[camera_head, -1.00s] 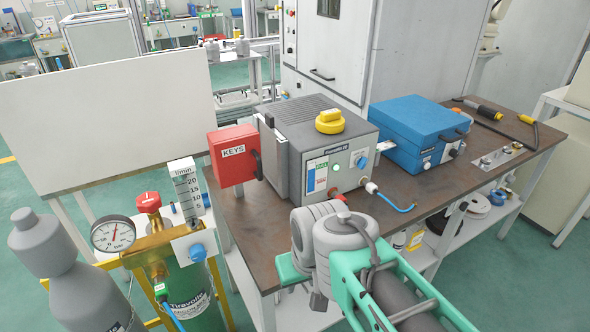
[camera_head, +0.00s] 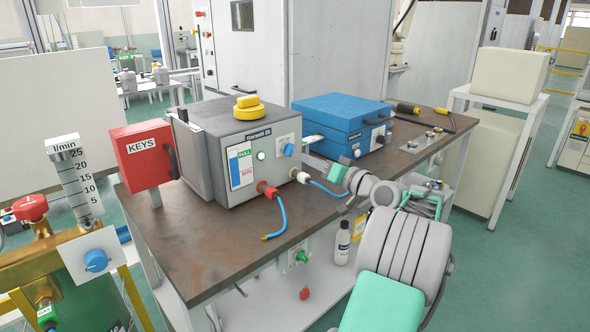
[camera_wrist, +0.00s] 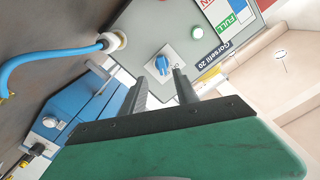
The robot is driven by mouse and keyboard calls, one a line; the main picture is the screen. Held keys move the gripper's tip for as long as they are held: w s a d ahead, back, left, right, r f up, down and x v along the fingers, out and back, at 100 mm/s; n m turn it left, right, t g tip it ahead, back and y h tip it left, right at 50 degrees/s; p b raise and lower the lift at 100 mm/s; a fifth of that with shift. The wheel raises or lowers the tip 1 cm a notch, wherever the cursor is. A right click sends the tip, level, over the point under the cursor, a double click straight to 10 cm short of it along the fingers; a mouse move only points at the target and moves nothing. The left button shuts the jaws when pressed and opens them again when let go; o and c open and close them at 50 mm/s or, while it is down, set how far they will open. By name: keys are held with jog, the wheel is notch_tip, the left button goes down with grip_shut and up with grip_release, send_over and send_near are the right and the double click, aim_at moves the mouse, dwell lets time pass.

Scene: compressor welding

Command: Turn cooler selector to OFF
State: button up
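The grey cooler box (camera_head: 240,150) stands on the brown bench with a yellow cap on top. Its selector, a blue knob (camera_head: 289,150) on a small white plate, sits at the right of the front panel, beside a lit green lamp. In the wrist view the selector (camera_wrist: 162,62) is just beyond my fingertips, roughly in line with the gap between them. My gripper (camera_wrist: 160,82) is open and empty, with both dark fingers apart and not visibly touching the knob. In the head view my gripper is small, right of the panel; its finger gap is unclear.
A blue hose (camera_head: 326,188) leaves the white port below the selector; another hangs from the red port (camera_head: 268,190). A blue case (camera_head: 342,118) stands to the right. A red KEYS box (camera_head: 142,155) is at the left. The brown bench (camera_head: 195,245) is bare in front.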

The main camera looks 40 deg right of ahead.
aim_at(292, 151)
jog(key=w, duration=0.7)
jog(key=shift+w+a+r, duration=0.15)
jog(key=shift+w+a, duration=0.1)
jog(key=shift+w, duration=0.1)
jog(key=shift+c, duration=0.2)
grip_shut()
